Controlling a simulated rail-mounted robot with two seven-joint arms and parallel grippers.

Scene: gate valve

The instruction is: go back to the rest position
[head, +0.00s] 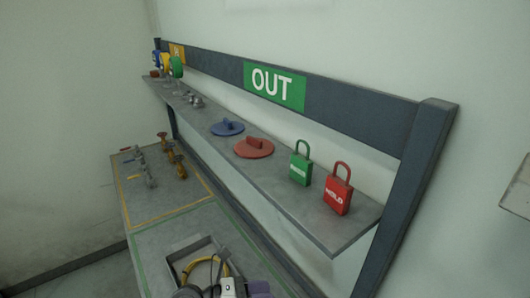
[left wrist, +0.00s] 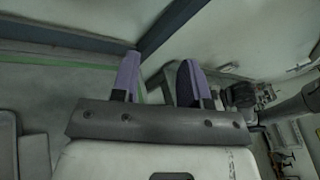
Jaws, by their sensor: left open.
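My left gripper (left wrist: 160,58) is open in the left wrist view. Its two purple-tipped fingers stand apart with nothing between them. The grey table surface with a green tape line lies past the fingers on the left. In the head view, a light-coloured part and a purple part (head: 260,288) show at the bottom edge, in front of the tray; they look like my left gripper, mostly cut off by the frame. I do not make out my right gripper in either view.
A shelf under the green OUT sign (head: 274,86) holds a green padlock (head: 300,168), a red padlock (head: 337,195), a red disc (head: 253,149) and a blue disc (head: 227,128). Below, valves (head: 148,170) lie on the table. A tray (head: 190,242) holds a yellow cable (head: 197,264).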

